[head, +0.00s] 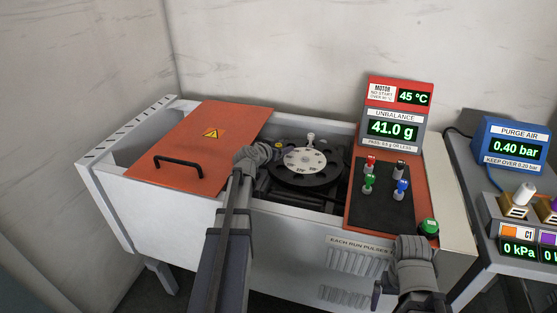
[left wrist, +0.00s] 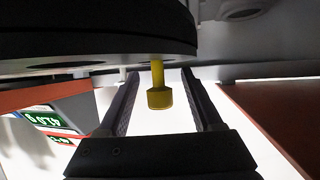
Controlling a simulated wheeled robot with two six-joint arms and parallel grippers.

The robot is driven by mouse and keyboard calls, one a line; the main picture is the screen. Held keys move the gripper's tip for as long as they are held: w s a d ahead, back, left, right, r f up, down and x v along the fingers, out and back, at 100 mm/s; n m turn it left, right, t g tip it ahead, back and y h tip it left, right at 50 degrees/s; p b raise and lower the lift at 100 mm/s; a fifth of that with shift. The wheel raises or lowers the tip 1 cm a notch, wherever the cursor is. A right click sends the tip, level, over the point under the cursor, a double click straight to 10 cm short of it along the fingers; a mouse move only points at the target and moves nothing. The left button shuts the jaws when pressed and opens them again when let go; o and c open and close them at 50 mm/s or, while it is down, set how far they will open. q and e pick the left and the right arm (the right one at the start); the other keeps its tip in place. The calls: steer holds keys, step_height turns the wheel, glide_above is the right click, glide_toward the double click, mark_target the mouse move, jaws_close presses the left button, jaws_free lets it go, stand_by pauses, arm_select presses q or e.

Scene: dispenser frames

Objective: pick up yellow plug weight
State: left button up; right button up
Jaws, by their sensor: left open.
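The yellow plug weight (left wrist: 159,97) shows in the left wrist view as a thin stem with a wider knob, joined to the dark round rotor (left wrist: 90,35). My left gripper (left wrist: 160,76) is open, with one finger on each side of the weight and gaps visible between. In the head view the left gripper (head: 268,150) is at the rotor's left edge, and only a small yellow bit of the weight (head: 278,145) shows beside it. The rotor (head: 306,164) has a pale numbered dial in its middle. My right wrist is low at the right; its fingers are not clear.
An orange lid with a black handle (head: 178,160) covers the machine's left part. A black pad (head: 383,200) holds red, green, blue and dark-topped weights. A green button (head: 429,228) is right of it. The unbalance display (head: 393,128) stands behind, reading 41.0 g.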

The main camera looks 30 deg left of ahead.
arm_select(q)
steer(key=shift+w+f, duration=0.25)
steer(key=shift+w, duration=0.4)
steer(key=shift+s, duration=0.1)
steer(key=shift+c, duration=0.4)
jaws_close()
